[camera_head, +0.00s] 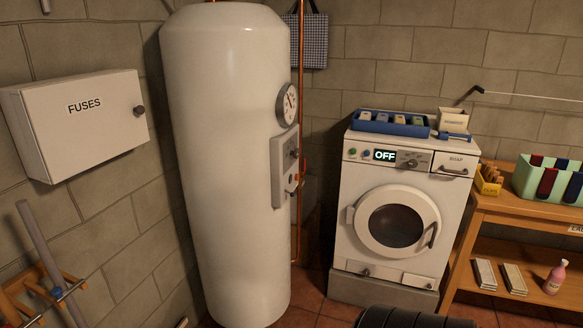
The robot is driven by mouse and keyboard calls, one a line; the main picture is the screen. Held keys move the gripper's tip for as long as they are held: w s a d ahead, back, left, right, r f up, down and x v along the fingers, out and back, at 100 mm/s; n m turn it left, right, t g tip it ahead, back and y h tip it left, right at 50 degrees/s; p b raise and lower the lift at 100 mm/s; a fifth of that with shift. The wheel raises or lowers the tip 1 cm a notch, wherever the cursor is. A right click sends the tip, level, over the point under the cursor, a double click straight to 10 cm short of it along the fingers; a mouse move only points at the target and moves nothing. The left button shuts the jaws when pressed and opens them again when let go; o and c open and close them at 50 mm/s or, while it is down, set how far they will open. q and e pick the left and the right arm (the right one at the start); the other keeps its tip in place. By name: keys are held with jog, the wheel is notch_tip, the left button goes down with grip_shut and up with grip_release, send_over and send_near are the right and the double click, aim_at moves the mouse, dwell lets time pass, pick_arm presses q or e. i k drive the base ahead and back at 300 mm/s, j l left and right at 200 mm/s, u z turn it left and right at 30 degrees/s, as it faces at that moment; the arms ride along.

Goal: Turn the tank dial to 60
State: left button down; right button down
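The tall white tank (228,160) stands in the corner, left of the middle. A control panel (285,166) sits on its right side, seen at a steep angle. A dark knob (294,153) is on the panel, with a small lever (292,190) below it. Numbers on the dial are too small to read. A round gauge (287,104) with a red needle is above the panel. Neither of my grippers is in view.
A fuse box (75,125) hangs on the left wall. A washing machine (392,215) showing OFF stands right of the tank. A wooden bench (515,210) with crates is at the far right. A copper pipe (300,75) runs behind the tank. Tiled floor shows between them.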

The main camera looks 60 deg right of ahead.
aim_at(296, 152)
jog(key=z, duration=1.85)
jog(key=i+l, duration=0.2)
jog(key=l, duration=0.15)
jog(key=i+l+u, duration=0.1)
jog(key=l, duration=0.3)
jog(key=i+l, duration=0.25)
jog(key=i+l+u, duration=0.15)
jog(key=l, duration=0.35)
jog(key=i+l, duration=0.2)
jog(key=l, duration=0.2)
jog(key=i+l+u, duration=0.1)
jog(key=l, duration=0.3)
jog(key=i, duration=0.05)
